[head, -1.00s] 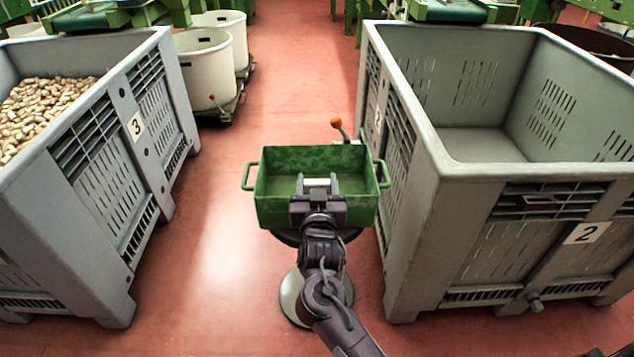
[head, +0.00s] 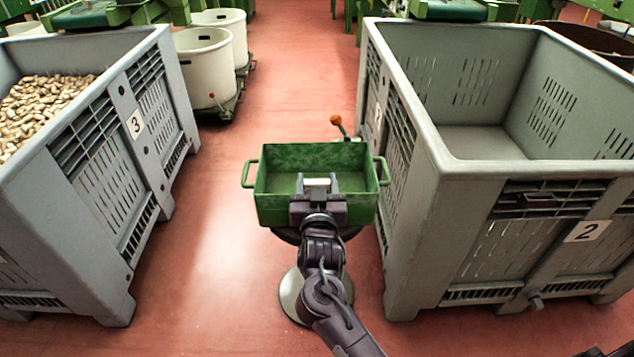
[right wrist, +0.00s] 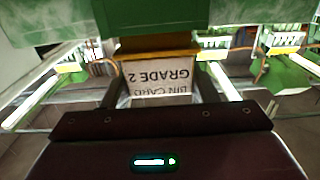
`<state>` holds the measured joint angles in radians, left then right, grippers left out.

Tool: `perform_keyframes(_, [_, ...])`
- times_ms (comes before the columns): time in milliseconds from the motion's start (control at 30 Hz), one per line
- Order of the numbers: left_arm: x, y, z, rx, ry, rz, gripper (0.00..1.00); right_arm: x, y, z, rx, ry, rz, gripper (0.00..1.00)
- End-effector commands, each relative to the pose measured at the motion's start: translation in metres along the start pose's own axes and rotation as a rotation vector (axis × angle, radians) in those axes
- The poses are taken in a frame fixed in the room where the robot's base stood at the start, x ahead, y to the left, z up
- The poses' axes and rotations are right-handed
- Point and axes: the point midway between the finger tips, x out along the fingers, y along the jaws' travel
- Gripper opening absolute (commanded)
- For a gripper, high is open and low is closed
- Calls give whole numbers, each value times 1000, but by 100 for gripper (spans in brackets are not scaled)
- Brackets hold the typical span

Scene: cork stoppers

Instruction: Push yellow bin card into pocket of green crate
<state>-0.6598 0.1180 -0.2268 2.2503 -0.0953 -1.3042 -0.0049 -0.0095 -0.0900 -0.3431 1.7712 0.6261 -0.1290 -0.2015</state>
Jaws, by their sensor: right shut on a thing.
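The green crate (head: 275,209) stands on a round stand between two large grey bins in the head view. My right gripper (head: 318,184) is in front of it, and its fingers overlap the crate's near side. It is shut on the bin card (right wrist: 162,76), which reads "GRADE 2" upside down in the right wrist view. The printed face looks pale, with a yellow-brown strip (right wrist: 158,53) at its far edge. The green crate wall (right wrist: 240,14) is just beyond. The pocket is not clear, and I cannot tell whether the card is in it. My left gripper is not in view.
A grey bin with corks (head: 150,150) stands at the left, and an empty grey bin (head: 440,190) marked 2 stands close at the right. An orange-knobbed lever (head: 337,121) rises behind the crate. White tubs (head: 205,70) stand behind left. Red floor is free left of the crate.

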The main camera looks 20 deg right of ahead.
Motion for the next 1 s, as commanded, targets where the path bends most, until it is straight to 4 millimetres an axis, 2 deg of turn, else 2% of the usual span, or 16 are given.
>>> perform_keyframes(800, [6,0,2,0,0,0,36,0,0,12,1,1,0,32])
perform_keyframes(833, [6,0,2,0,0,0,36,0,0,12,1,2,0,58])
perform_keyframes(1000, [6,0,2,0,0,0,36,0,0,12,1,1,0,79])
